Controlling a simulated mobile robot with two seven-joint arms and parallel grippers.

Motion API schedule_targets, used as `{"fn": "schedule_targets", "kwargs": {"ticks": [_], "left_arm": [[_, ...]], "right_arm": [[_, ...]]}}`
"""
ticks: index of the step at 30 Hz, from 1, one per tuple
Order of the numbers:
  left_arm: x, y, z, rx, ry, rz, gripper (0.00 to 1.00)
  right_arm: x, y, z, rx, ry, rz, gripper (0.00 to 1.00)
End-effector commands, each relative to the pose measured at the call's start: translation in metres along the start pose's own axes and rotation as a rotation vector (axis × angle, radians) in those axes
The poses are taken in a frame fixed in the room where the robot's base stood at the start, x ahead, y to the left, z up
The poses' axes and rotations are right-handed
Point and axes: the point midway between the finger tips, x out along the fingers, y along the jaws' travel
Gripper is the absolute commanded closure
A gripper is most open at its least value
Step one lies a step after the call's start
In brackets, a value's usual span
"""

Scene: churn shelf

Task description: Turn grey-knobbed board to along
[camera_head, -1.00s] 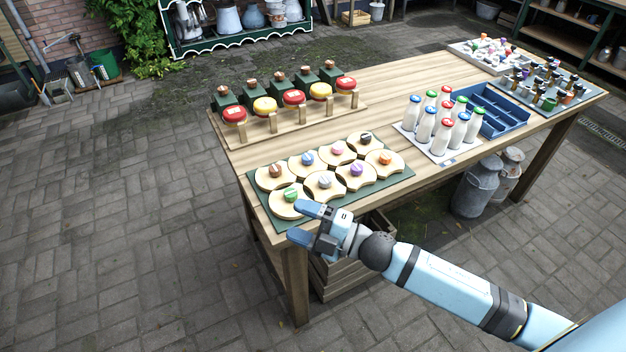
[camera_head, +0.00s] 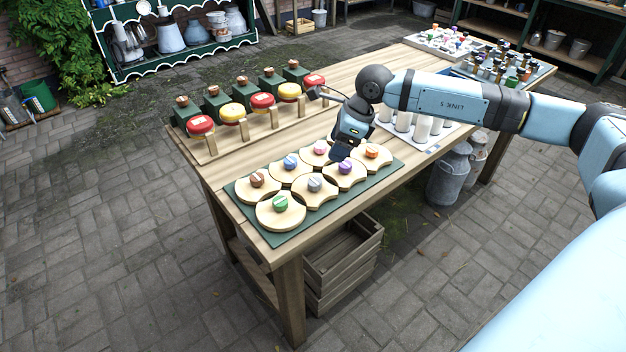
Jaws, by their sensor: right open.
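The grey-knobbed board (camera_head: 316,198) is a pale wooden disc with scooped edges. It lies on the green mat (camera_head: 240,190) in the front row, between the green-knobbed board (camera_head: 280,218) and the purple-knobbed board (camera_head: 346,182). Its grey knob (camera_head: 315,184) shows clear and untouched; I cannot tell its exact angle. My right gripper (camera_head: 346,154) is open and points down above the back right of the mat, near the purple knob and behind and right of the grey one. My left gripper is not in view.
Neighbouring boards crowd the grey-knobbed one, including brown-knobbed (camera_head: 257,186), blue-knobbed (camera_head: 290,172), pink-knobbed (camera_head: 320,150) and orange-knobbed (camera_head: 372,158) boards. A rack with red and yellow discs (camera_head: 232,112) stands behind. Milk bottles (camera_head: 422,130) stand right, partly behind my arm.

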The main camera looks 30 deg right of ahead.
Motion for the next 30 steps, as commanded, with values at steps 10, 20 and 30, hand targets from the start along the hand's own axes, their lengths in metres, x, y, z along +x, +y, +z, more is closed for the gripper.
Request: {"fn": "schedule_targets", "kwargs": {"ticks": [10,20,30], "left_arm": [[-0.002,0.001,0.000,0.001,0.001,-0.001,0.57],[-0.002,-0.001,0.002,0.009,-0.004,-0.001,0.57],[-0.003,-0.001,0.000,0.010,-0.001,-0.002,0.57]], "right_arm": [[0.072,0.002,0.001,0.001,-0.001,0.006,0.35],[0.120,0.002,0.001,0.001,-0.003,0.005,0.35],[0.127,0.002,0.001,0.001,-0.002,0.004,0.35]]}}
